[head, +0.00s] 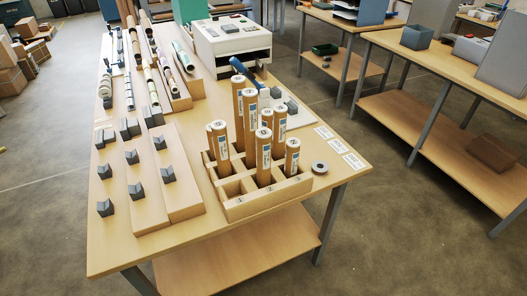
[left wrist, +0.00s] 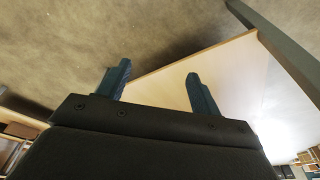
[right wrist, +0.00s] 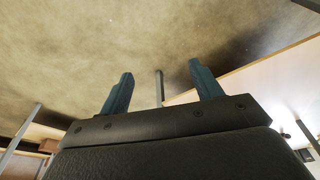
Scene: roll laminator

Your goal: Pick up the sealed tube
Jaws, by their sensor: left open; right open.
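Several brown cardboard tubes with white end caps and labels stand in a wooden compartment rack (head: 268,203) at the front right of the table in the head view. One tube (head: 219,147) stands at the rack's left, a tall one (head: 250,122) near its middle, and another (head: 292,157) at its right. I cannot tell which one is the sealed tube. My left gripper (left wrist: 158,88) is open and empty in the left wrist view, with the table edge beyond it. My right gripper (right wrist: 158,88) is open and empty over the floor in the right wrist view. Neither gripper shows in the head view.
The table (head: 110,243) holds several small grey blocks (head: 105,208) on wooden boards at the left. A white laminator (head: 232,45) and rolls lie at the back. A dark tape roll (head: 319,167) sits right of the rack.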

